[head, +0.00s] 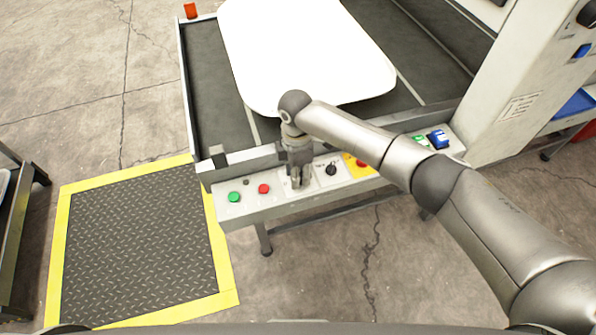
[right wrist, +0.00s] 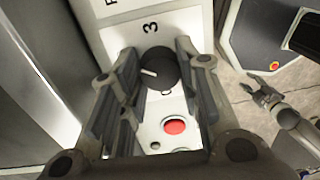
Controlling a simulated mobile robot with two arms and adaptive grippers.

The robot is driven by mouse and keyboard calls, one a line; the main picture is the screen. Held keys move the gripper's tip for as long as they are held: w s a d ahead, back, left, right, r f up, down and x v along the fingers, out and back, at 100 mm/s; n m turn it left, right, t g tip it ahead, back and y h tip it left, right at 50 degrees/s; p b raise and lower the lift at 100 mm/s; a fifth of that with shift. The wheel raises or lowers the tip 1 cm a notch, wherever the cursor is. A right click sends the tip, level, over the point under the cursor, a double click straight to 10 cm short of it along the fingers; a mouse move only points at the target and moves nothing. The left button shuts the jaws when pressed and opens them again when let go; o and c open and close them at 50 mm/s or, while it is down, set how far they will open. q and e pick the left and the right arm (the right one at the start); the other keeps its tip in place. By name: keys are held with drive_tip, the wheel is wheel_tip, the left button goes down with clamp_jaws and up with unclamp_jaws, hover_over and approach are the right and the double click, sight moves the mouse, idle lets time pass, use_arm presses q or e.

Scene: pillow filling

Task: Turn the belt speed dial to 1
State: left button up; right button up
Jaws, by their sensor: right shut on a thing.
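The black dial (right wrist: 160,66) shows in the right wrist view, with a white pointer mark towards the left of the picture. My right gripper (right wrist: 160,62) is shut on the dial, one finger on each side. In the head view the right gripper (head: 300,184) points down onto the control panel (head: 235,210) and hides the dial. My left gripper (right wrist: 264,92) shows small at the right of the right wrist view, apart from the panel, its fingers seemingly spread.
On the panel, a green button (head: 234,197) and a red button (head: 263,188) lie left of the right gripper. A black selector knob (head: 331,170) is close on its right. The belt (head: 212,90) with a white sheet-like piece (head: 300,50) lies behind.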

drive_tip(key=n, duration=1.2)
drive_tip(key=shift+a+n+t, duration=0.1)
drive_tip(key=shift+n+t, duration=0.2)
idle(0.4)
drive_tip(key=o, duration=1)
drive_tip(key=shift+s, duration=0.1)
drive_tip(key=shift+o, duration=0.2)
wheel_tip(320, 180, up, 12)
drive_tip(key=shift+a, duration=0.3)
drive_tip(key=shift+f, duration=0.1)
